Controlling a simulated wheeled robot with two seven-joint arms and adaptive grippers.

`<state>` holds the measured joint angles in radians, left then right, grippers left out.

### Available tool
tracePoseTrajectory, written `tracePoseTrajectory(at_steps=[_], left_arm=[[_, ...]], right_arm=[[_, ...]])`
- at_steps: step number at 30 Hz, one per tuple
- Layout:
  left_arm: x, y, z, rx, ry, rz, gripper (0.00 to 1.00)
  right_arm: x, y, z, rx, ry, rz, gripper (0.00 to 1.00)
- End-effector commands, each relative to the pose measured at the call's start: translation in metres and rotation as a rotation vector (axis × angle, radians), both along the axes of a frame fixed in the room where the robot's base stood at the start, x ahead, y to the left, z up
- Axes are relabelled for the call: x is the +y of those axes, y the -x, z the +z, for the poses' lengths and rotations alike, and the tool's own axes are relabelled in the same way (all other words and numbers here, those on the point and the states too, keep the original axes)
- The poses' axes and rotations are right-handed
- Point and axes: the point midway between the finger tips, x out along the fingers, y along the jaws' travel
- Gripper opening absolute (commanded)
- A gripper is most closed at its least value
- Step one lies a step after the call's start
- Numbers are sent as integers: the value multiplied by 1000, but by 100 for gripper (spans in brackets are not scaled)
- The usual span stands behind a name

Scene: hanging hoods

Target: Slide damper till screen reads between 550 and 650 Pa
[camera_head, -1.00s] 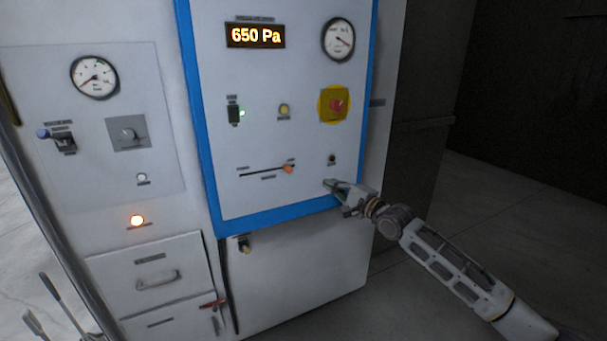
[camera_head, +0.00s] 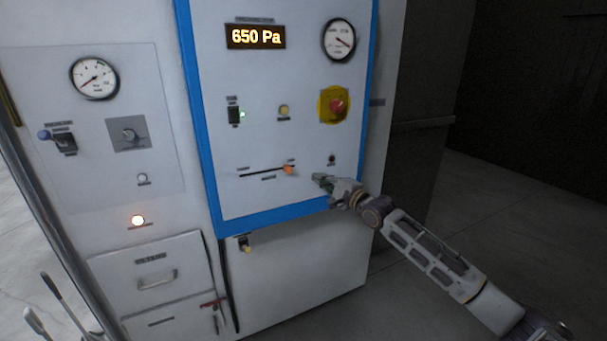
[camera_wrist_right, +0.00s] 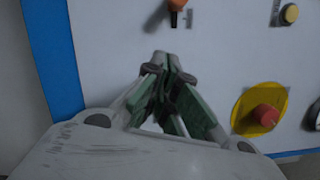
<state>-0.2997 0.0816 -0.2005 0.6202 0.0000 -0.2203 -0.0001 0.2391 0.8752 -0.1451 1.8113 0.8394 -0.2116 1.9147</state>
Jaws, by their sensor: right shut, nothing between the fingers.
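The screen (camera_head: 256,36) at the top of the blue-framed panel reads 650 Pa. The damper slider is a dark slot (camera_head: 262,172) low on the panel, with an orange knob (camera_head: 289,170) at its right end. My right gripper (camera_head: 318,179) is shut and empty, just right of the knob and slightly lower, with a gap between them. In the right wrist view, the knob (camera_wrist_right: 177,5) is cut by the top edge, beyond my closed fingertips (camera_wrist_right: 161,62). My left gripper is not in view.
A red mushroom button on a yellow plate (camera_head: 338,105) sits above my right gripper. A yellow button (camera_head: 284,111), a green-lit switch (camera_head: 235,115) and a dial gauge (camera_head: 339,40) share the panel. Grey lever-like parts show at lower left.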

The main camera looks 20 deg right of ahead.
Motion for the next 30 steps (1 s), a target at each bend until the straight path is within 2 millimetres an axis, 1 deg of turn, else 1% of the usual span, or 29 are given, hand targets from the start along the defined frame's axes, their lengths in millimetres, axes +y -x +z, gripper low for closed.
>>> tracePoseTrajectory(at_steps=[22, 24, 30], left_arm=[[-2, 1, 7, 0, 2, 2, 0], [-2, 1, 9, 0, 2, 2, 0], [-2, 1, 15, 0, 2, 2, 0]], right_arm=[[11, -40, 4, 0, 1, 0, 0], [19, -39, 5, 1, -2, 2, 0], [32, -38, 9, 1, -1, 1, 0]])
